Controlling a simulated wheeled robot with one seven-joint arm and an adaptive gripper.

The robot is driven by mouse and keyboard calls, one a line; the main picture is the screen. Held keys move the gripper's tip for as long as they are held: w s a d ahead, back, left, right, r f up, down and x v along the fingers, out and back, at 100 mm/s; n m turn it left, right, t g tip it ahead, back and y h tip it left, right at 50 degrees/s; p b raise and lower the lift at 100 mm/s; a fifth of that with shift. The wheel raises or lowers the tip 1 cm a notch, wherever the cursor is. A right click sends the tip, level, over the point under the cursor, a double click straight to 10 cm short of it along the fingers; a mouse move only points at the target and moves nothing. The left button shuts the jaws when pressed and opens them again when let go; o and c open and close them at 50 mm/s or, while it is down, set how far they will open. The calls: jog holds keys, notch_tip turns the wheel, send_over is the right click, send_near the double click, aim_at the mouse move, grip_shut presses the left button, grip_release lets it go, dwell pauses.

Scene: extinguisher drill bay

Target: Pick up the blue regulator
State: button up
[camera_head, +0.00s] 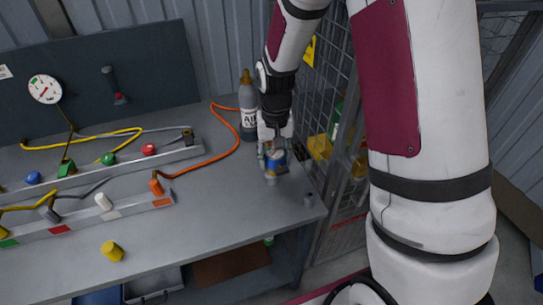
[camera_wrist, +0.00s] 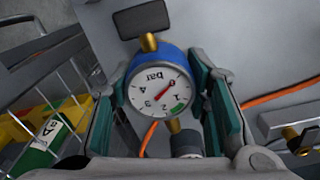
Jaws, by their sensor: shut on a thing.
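The blue regulator (camera_head: 277,158) is at the right end of the grey workbench, between the fingers of my gripper (camera_head: 275,150). In the wrist view the regulator (camera_wrist: 158,86) shows its round white dial marked "bar", a blue body, brass fittings and a dark knob at the top. My gripper (camera_wrist: 165,100) is shut on the regulator, with a teal-padded finger on each side of the dial. I cannot tell whether the regulator is clear of the bench top or the small grey fitting below it.
A grey bottle labelled "AIR" (camera_head: 248,108) stands close behind my gripper. An orange hose (camera_head: 226,150) runs left to the manifold rails (camera_head: 110,215). A yellow cap (camera_head: 112,251) sits at the front. A mesh cage (camera_head: 335,75) stands right of the bench.

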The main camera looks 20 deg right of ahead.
jog(key=s+r, duration=0.2)
jog(key=s, duration=1.1)
jog(key=shift+s+d+p, duration=0.3)
jog(key=shift+s+p, duration=0.05)
jog(key=shift+w, duration=0.1)
